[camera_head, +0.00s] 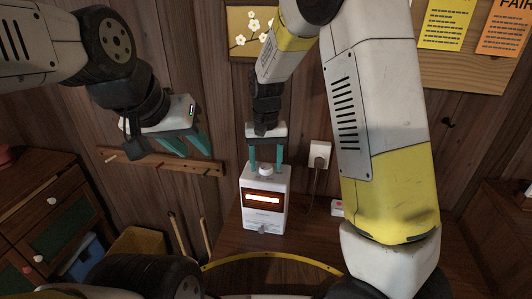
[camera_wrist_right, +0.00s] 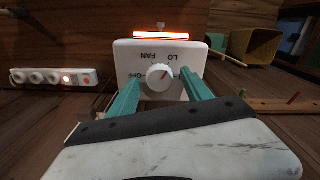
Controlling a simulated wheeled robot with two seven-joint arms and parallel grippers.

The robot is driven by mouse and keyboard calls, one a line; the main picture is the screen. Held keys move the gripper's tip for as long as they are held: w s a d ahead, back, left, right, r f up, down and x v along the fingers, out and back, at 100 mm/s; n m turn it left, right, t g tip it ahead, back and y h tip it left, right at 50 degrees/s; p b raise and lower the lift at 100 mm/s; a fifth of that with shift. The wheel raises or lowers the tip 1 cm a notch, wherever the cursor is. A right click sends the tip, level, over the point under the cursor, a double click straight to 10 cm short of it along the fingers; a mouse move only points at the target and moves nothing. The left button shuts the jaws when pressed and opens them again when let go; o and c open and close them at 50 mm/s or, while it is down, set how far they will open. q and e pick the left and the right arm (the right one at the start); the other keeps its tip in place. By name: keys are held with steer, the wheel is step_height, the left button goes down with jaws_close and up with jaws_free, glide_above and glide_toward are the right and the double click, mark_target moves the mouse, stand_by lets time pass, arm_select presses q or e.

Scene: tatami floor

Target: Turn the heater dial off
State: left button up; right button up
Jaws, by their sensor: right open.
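The white heater (camera_head: 252,208) stands on the wooden surface with its front element glowing orange; its top panel shows in the right wrist view (camera_wrist_right: 135,52). The round white dial (camera_head: 265,169) is on top. In the right wrist view, the dial (camera_wrist_right: 160,77) has a reddish mark, seemingly toward LO; the labels OFF, FAN and LO appear upside down. My right gripper (camera_head: 266,168) points down with its teal fingers on either side of the dial, open; contact cannot be told. My left gripper (camera_head: 197,153) is raised left of the heater, fingers apart and empty.
A wall outlet (camera_head: 319,154) with a plug and cord is right of the heater. A power strip (camera_wrist_right: 53,77) with a lit red switch lies beside it. A peg rail (camera_head: 160,163) is on the wall. A yellow bin (camera_head: 137,243) and drawers (camera_head: 45,205) stand left.

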jaws_close()
steer(key=shift+n, duration=0.4)
steer(key=n, duration=0.4)
steer(key=shift+n, duration=0.4)
steer(key=n, duration=1.2)
steer(key=shift+n, duration=0.3)
steer(key=n, duration=0.5)
steer(key=shift+n, duration=0.3)
